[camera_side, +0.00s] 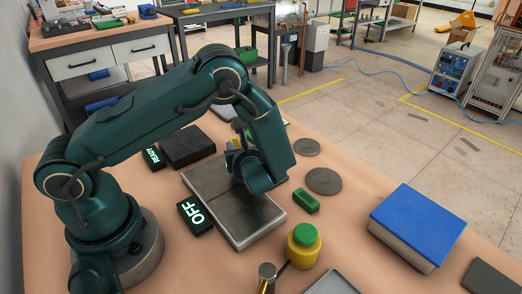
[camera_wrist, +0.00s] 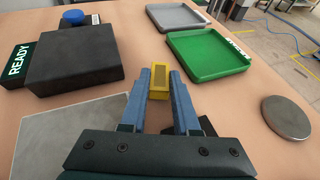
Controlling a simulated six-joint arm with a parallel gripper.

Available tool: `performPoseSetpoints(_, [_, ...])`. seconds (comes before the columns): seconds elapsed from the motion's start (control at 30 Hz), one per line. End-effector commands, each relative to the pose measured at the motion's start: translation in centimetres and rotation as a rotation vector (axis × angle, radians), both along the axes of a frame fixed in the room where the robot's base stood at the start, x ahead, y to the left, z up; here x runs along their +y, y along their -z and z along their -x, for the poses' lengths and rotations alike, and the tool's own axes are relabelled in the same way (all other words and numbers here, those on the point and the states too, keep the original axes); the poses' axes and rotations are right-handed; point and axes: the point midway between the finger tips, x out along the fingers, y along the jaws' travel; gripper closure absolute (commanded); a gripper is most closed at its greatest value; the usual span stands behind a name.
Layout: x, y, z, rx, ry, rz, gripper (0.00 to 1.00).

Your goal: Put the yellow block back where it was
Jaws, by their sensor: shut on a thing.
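The yellow block (camera_wrist: 159,79) is held between the two blue fingers of my gripper (camera_wrist: 159,92) in the wrist view. In the side view, my gripper (camera_side: 234,148) is above the far part of the grey metal plate (camera_side: 212,182), and a bit of the yellow block (camera_side: 236,142) shows beside the fingers. My arm hides much of the block there. I cannot tell how high the block is above the surface.
A black box with a READY sign (camera_wrist: 75,58) lies to the left. A green tray (camera_wrist: 208,54) and a grey tray (camera_wrist: 178,17) lie ahead to the right.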

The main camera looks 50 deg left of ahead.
Motion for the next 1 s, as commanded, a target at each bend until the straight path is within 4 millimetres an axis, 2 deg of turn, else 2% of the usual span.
performPoseSetpoints(0.07, [0.0,0.6,0.0,0.005,0.004,0.014,1.0])
performPoseSetpoints(0.1, [0.0,0.6,0.0,0.006,0.004,0.016,0.63])
performPoseSetpoints(0.17, [0.0,0.7,0.0,0.007,0.004,0.015,0.41])
performPoseSetpoints(0.5, [0.1,0.6,-0.1,0.003,0.003,0.016,0.41])
performPoseSetpoints(0.67, [0.1,-0.5,-0.1,0.0,0.002,0.017,0.41])
performPoseSetpoints(1.0, [-6.3,-3.5,2.3,-0.001,0.01,0.014,0.41])
